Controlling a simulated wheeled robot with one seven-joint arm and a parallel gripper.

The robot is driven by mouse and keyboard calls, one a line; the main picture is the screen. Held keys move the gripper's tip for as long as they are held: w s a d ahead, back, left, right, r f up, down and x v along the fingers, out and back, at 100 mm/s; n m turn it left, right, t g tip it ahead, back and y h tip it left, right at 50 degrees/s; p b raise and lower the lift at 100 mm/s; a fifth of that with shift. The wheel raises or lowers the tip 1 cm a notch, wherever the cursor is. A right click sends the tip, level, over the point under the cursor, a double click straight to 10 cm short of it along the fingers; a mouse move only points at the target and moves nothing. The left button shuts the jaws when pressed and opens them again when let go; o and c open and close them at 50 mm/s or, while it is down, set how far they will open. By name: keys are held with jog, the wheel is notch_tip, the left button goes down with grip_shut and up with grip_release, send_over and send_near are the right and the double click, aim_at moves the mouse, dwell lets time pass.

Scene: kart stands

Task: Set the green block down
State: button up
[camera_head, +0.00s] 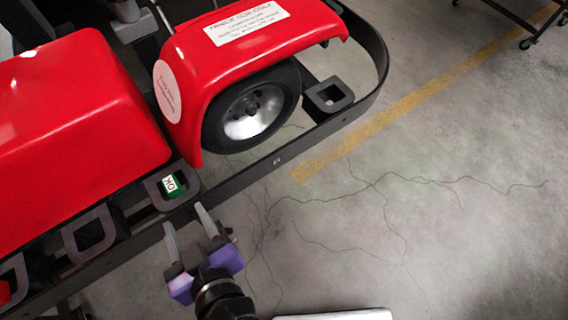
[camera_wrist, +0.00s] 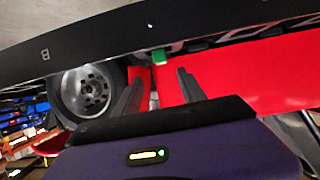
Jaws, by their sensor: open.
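The green block (camera_head: 173,186), with a white label reading OK on top, sits in a dark square holder (camera_head: 154,194) on the kart's side rail. My gripper (camera_head: 185,218) is open and empty. Its fingers point toward the block and are apart from it. In the wrist view the block (camera_wrist: 159,55) shows small, beyond the gap between the two fingertips (camera_wrist: 160,76). The block's lower part is hidden in the holder.
More square holders line the rail: one (camera_head: 90,232) to the left and one (camera_head: 328,94) by the wheel (camera_head: 252,108). Red bodywork (camera_head: 75,135) rises behind the rail. The cracked floor (camera_head: 400,220) to the right is free. A wheeled rack (camera_head: 543,25) stands at the top right.

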jog(key=s+d+f+m+h, duration=0.1)
jog(key=d+f, duration=0.2)
jog(key=d, duration=0.7)
jog(key=s+d+f+m+h, duration=0.1)
jog(key=s+d+f, duration=0.15)
jog(key=d, duration=0.75)
jog(key=s+d+r+m+t+h, duration=0.1)
jog(key=s+d+r, duration=0.3)
jog(key=d, duration=0.4)
jog(key=s+d+r+m+t+h, duration=0.2)
jog(key=s+d+r+m+h, duration=0.1)
jog(key=d, duration=0.5)
jog(key=s+h, duration=0.1)
jog(key=s, duration=0.1)
jog(key=shift+s+d+r, duration=0.25)
jog(key=shift+s+r, duration=0.1)
jog(key=shift+s, duration=0.05)
